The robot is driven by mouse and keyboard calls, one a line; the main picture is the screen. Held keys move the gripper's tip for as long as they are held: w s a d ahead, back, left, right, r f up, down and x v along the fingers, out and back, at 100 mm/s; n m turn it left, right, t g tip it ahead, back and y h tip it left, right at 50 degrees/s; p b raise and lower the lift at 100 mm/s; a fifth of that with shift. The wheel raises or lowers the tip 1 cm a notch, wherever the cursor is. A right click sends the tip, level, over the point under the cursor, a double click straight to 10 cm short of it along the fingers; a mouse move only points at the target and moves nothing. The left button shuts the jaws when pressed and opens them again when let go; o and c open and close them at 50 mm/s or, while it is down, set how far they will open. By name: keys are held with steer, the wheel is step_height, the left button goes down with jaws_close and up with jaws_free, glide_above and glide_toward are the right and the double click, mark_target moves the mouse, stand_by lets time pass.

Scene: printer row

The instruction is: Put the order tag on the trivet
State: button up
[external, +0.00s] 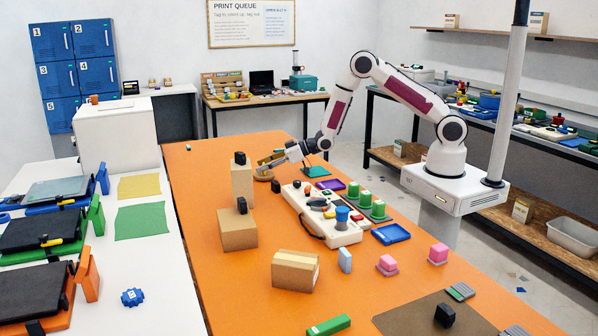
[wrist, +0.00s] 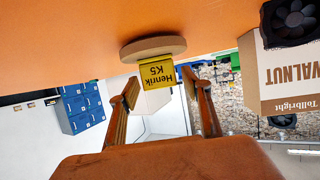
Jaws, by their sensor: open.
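The wrist view is upside down. In it the order tag (wrist: 157,72), a yellow card reading "Henrik K5", stands upright at the round wooden trivet (wrist: 150,47). It appears to rest on the trivet, but its lower edge contact is hard to make out. In the external view my gripper (external: 268,162) is low over the far part of the orange table, just above the trivet (external: 263,176).
Cardboard boxes with black items, the tall one (external: 242,183) and the low one (external: 238,230), stand close to the gripper. A white control panel (external: 325,225) lies on its right. Another carton (external: 296,270) is nearer the camera.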

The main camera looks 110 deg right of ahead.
steer(key=v, duration=1.2)
stand_by(0.3)
steer(key=shift+a, duration=0.1)
stand_by(0.4)
steer(key=s+a+r+n+g+y, duration=0.1)
steer(key=s+a+r+g, duration=0.1)
steer(key=a+r, duration=0.65)
steer(key=s+a+r+n+g+y, duration=0.1)
steer(key=s+a+r, duration=0.2)
steer(key=a+r, duration=0.5)
steer(key=s+a+r+n+g+y, duration=0.1)
steer(key=s+a+r+g, duration=0.1)
steer(key=s+a, duration=0.7)
steer(key=s+a+r+n+g+y, duration=0.1)
steer(key=s+a+r+y, duration=0.1)
steer(key=s+a, duration=0.7)
steer(key=s, duration=0.4)
steer(key=shift+s+g, duration=0.25)
steer(key=shift+g, duration=0.15)
